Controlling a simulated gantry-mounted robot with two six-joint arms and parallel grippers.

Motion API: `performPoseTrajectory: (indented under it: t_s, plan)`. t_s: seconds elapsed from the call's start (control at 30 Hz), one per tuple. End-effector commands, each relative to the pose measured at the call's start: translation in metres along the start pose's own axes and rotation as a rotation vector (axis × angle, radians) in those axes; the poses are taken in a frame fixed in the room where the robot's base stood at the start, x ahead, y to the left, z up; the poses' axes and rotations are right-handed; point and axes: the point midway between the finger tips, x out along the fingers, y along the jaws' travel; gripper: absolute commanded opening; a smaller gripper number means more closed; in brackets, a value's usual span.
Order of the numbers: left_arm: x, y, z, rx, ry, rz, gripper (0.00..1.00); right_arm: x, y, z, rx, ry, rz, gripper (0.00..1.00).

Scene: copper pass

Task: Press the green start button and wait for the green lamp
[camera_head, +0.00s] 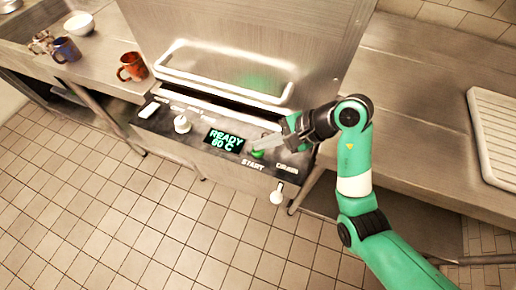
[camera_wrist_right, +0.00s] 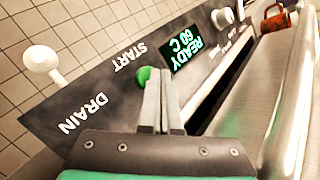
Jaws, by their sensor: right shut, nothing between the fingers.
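The green start button (camera_head: 257,154) sits on the dark control panel (camera_head: 190,142), above the word START. It also shows in the right wrist view (camera_wrist_right: 146,74), just past my fingertips. My right gripper (camera_head: 255,149) is shut and empty, its tips at the button; I cannot tell whether they touch it. The display (camera_head: 224,140) beside the button reads READY 60 C in green. I cannot make out a separate lit lamp; a faint green glow (camera_head: 258,84) shows on the steel door. My left gripper is not in view.
A white knob (camera_head: 182,124) and a white drain knob (camera_head: 277,194) flank the panel. A steel handle bar (camera_head: 222,84) runs above it. A copper mug (camera_head: 132,67), a blue mug (camera_head: 66,49) and a bowl (camera_head: 79,24) stand left. A ribbed white tray (camera_head: 497,135) lies right.

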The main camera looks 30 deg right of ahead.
Motion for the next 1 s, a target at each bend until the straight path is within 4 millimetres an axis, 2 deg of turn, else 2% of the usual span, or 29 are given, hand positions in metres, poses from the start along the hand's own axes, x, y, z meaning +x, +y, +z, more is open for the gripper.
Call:
performPoseTrajectory:
  t_s: [1.0]
  plan:
    - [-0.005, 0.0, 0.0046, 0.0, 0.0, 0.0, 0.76, 0.0069, 0.0052, -0.0052, 0.001, 0.0, 0.001, 0.0]
